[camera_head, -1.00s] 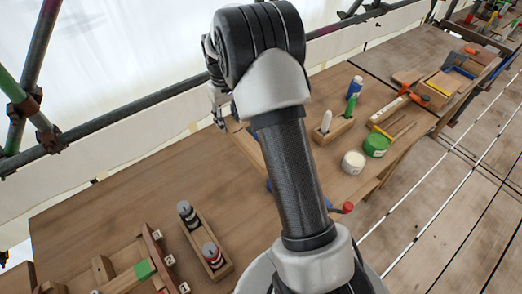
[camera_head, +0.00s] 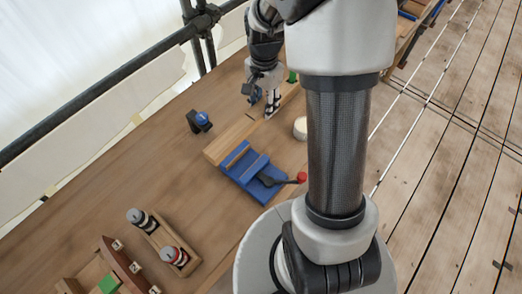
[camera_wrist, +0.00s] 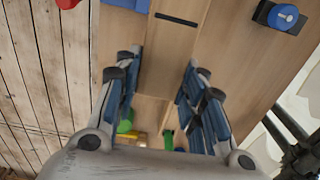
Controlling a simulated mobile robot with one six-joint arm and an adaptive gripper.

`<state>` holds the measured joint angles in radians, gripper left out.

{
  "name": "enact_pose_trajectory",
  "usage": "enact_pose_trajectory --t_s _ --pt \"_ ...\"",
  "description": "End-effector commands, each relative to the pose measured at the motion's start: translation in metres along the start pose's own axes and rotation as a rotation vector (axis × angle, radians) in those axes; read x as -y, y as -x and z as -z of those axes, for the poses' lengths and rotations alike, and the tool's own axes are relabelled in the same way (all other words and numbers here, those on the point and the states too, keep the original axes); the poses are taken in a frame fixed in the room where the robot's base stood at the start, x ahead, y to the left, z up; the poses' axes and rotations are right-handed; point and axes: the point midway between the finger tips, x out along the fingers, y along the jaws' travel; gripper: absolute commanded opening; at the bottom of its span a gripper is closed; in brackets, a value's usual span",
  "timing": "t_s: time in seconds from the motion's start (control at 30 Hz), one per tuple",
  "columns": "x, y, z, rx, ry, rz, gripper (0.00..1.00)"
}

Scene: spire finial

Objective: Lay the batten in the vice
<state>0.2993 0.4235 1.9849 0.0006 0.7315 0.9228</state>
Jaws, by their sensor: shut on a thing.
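The batten (camera_head: 232,135) is a long, light wooden strip crossing the bench behind the vice. In the wrist view, the batten (camera_wrist: 170,58) runs between my fingers and carries a dark cross mark. My gripper (camera_head: 271,108) is shut on it towards its far end; my gripper's blue-padded fingers (camera_wrist: 160,88) show on both sides of it. The blue vice (camera_head: 236,178) sits on the bench, with a wooden piece across it and a red-knobbed handle. The batten appears beside the vice's back edge; I cannot tell whether it touches the vice or bench.
A black block with a blue knob (camera_head: 199,121) stands left of the batten. A white round tub (camera_head: 300,128) is to the right. The bench left of the vice is clear.

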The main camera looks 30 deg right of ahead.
Motion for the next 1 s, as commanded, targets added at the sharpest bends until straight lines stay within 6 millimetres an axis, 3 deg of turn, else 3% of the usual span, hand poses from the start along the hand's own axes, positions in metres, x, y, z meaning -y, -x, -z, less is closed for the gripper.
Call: enact_pose_trajectory --t_s 0.3,0.5,0.77,1.0 --pt "-0.002 -0.087 -0.001 0.005 -0.002 -0.006 0.04" --pt "-0.001 -0.133 -0.001 0.003 -0.001 -0.004 0.04" --pt "-0.001 -0.153 0.000 0.001 0.000 -0.002 0.04" --pt "-0.001 -0.188 -0.001 0.002 0.000 -0.003 0.04"
